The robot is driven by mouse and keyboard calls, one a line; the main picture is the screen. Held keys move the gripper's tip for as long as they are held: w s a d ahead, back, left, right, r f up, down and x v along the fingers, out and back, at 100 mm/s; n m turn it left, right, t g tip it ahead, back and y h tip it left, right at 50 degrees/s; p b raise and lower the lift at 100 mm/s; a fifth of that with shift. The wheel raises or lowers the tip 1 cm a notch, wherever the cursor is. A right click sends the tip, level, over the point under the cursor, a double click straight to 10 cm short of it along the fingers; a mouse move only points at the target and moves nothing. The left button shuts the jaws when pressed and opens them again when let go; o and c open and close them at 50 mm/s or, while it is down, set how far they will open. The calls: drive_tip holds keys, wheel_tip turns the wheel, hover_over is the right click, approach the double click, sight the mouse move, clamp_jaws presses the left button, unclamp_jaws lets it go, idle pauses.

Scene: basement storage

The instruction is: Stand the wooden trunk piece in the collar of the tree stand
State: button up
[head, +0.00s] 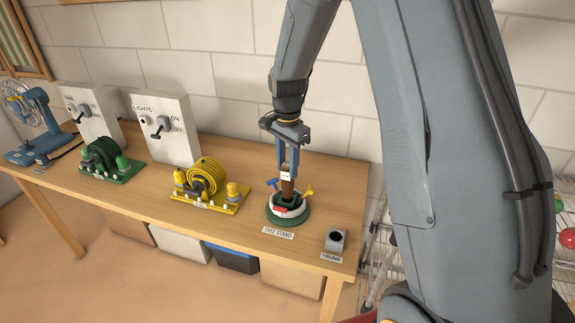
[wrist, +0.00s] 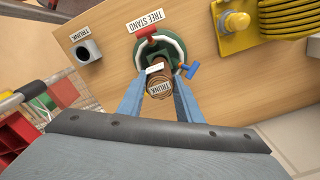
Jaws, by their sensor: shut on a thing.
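The brown wooden trunk piece (head: 287,186) is upright between the fingers of my gripper (head: 288,171), which is shut on it. In the wrist view the trunk's round top (wrist: 159,88) shows between the blue fingertips (wrist: 159,92). The tree stand (head: 289,213) is a round green base with a pale ring and red, blue and yellow screws; it also shows in the wrist view (wrist: 172,45). The trunk's lower end is at the stand's centre. I cannot tell how deep it sits in the collar.
A grey holder (head: 335,241) labelled TRUNK stands right of the stand, near the table's end. A yellow reel (head: 207,178) and a green reel (head: 103,156) sit to the left. Switch boxes (head: 164,128) and a blue fan (head: 32,120) are further left. The wall is close behind.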

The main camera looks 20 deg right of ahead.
sight(287, 178)
drive_tip(key=shift+f+b, duration=1.15)
drive_tip(key=shift+f, duration=1.35)
drive_tip(key=o, duration=1.3)
drive_tip(key=shift+c, duration=0.2)
drive_tip(key=shift+r+b, duration=1.15)
drive_tip(key=shift+r, duration=2.7)
drive_tip(key=s+f+n+t, duration=0.1)
drive_tip(key=s+f+n, duration=0.1)
drive_tip(key=s+n, duration=1)
drive_tip(key=s, duration=0.9)
drive_tip(key=shift+f+n+b, duration=0.25)
drive_tip(key=shift+n+b, duration=0.15)
